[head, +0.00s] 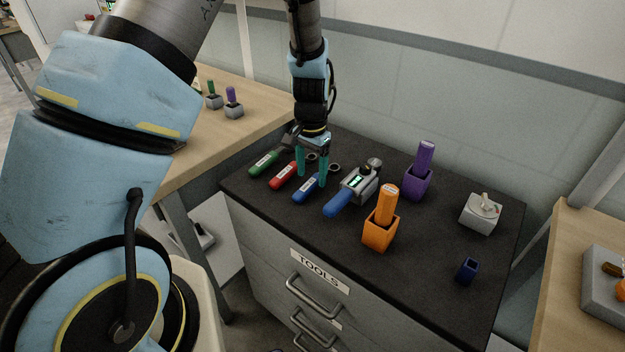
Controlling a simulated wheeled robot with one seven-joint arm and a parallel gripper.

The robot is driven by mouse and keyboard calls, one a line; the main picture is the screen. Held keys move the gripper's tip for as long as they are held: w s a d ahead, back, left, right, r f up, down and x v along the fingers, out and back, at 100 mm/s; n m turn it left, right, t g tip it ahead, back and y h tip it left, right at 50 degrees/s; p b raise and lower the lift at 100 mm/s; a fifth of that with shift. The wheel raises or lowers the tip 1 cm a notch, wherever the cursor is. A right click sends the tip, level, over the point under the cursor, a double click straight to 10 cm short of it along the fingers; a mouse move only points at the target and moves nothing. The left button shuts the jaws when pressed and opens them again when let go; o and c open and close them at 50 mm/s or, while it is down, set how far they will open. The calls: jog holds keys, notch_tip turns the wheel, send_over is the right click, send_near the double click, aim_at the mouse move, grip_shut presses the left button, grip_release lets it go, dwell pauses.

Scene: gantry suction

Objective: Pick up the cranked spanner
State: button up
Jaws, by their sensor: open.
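Three slim hand tools with coloured handles lie side by side on the dark cabinet top: a green-handled one (263,163), a red-handled one (284,176) and a blue-handled one (305,190). Ring-shaped ends show on the red and blue ones. I cannot tell for sure which is the cranked spanner. My gripper (312,178) points down with its two teal fingers apart and nothing visible between them. It is at the red and blue tools, and its fingers partly hide them. Whether the fingertips touch anything is unclear.
A larger blue-handled tool with a lit display (350,190) lies just right. Farther right stand an orange holder (380,235), a purple holder (418,185), a grey box with a knob (481,213) and a small navy cup (466,270). The cabinet top (430,270) is clear at front right.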

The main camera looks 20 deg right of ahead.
aim_at(312, 183)
jog(key=shift+f, duration=1.15)
jog(key=shift+c, duration=0.3)
grip_shut()
